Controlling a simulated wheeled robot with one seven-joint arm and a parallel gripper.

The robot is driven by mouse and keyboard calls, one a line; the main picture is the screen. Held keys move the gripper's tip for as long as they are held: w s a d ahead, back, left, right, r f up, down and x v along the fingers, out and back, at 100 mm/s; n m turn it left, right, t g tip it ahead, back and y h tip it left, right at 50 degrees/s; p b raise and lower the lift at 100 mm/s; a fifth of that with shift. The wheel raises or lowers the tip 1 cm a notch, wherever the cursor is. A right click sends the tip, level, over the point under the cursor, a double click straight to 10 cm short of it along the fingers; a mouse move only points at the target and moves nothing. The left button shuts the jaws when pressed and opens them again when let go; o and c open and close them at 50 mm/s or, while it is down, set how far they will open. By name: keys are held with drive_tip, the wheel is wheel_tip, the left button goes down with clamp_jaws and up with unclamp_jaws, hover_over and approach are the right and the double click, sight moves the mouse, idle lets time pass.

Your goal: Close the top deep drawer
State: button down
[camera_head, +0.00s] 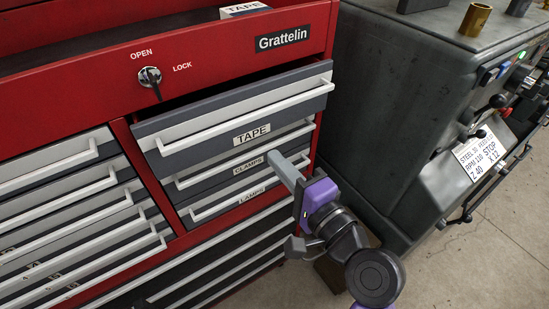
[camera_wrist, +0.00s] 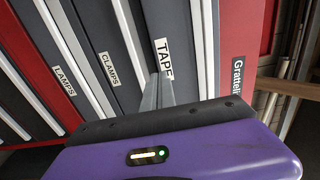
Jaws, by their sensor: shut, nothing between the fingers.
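The TAPE drawer (camera_head: 225,118), grey with a long white bar handle, is the top drawer of the right column in the red Grattelin tool chest. It stands pulled out past the drawers below, with a dark gap above its top edge. Its label and front also show in the wrist view (camera_wrist: 181,62). My gripper (camera_head: 274,155) is shut and empty. In the head view its grey fingers overlap the area just below the TAPE drawer's front, by the CLAMPS label. In the wrist view the fingertips (camera_wrist: 161,80) reach the TAPE label's edge; I cannot tell whether they touch.
The CLAMPS drawer (camera_head: 188,182) and LAMPS drawer (camera_head: 207,212) lie below, apparently shut. A key sits in the lock (camera_head: 150,76) above. A grey machine (camera_head: 390,110) stands close on the right. Open floor (camera_head: 480,260) shows at the lower right.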

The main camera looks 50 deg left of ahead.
sight(173, 166)
drive_tip(key=d+b, duration=0.2)
drive_tip(key=d, duration=0.6)
drive_tip(key=s+a+f+n+g, duration=0.1)
drive_tip(key=s+a+f+g, duration=0.15)
drive_tip(key=s, duration=1.25)
drive_tip(key=s+d+r+t, duration=0.2)
drive_tip(key=s+r+t, duration=0.1)
drive_tip(key=r, duration=0.1)
drive_tip(key=shift+m+g, duration=0.25)
drive_tip(key=shift+m, duration=0.25)
drive_tip(key=a+p, duration=0.1)
drive_tip(key=a, duration=0.3)
drive_tip(key=a+p, duration=0.1)
drive_tip(key=a, duration=0.3)
drive_tip(key=w+a+p, duration=0.1)
drive_tip(key=a, duration=0.4)
drive_tip(key=shift+a, duration=0.1)
drive_tip(key=shift+w+a+f, duration=0.1)
drive_tip(key=shift+a, duration=0.5)
drive_tip(key=shift+w+a+p, duration=0.15)
drive_tip(key=shift+a+p, duration=0.35)
drive_tip(key=shift+a, duration=1.5)
drive_tip(key=shift+r, duration=0.2)
